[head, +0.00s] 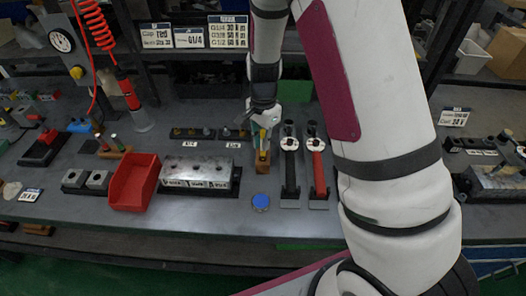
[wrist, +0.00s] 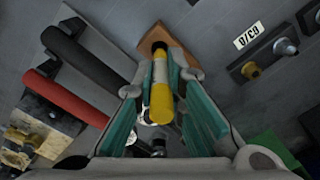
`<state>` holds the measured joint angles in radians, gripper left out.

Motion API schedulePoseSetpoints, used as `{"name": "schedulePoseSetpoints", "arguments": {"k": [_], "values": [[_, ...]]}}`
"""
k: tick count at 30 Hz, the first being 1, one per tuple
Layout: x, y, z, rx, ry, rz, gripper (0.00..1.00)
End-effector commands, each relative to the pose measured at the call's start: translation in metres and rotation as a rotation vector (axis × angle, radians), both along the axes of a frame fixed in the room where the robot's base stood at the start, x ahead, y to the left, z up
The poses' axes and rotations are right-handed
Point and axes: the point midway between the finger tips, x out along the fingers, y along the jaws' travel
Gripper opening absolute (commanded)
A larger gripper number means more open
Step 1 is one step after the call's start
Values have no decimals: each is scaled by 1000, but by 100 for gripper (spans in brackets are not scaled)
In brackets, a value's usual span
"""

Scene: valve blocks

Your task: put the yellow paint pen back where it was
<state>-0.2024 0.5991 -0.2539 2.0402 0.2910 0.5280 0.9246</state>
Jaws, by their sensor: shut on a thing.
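My gripper (head: 264,121) is shut on the yellow paint pen and points down over a small wooden block (head: 263,161). In the wrist view the yellow paint pen (wrist: 161,100) lies between the teal finger pads of my gripper (wrist: 160,88). Its dark end points at the wooden block (wrist: 181,55). I cannot tell whether that end is in the block or just above it. In the head view the pen is mostly hidden by the fingers.
A metal valve block (head: 197,170) and a red bin (head: 135,184) are to the left. A blue round lid (head: 260,202) lies in front; bench around it is clear.

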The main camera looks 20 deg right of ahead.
Motion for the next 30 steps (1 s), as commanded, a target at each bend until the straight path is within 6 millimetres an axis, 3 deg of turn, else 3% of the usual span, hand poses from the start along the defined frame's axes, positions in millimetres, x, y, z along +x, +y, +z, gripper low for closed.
{"name": "schedulePoseSetpoints", "arguments": {"k": [12,23,24,26,30], "values": [[0,-1,-41,0,1,1,0],[0,0,-45,0,0,2,0],[0,0,-45,0,-1,2,18],[0,0,-44,0,-1,2,31],[0,0,-44,0,-1,2,31]]}}
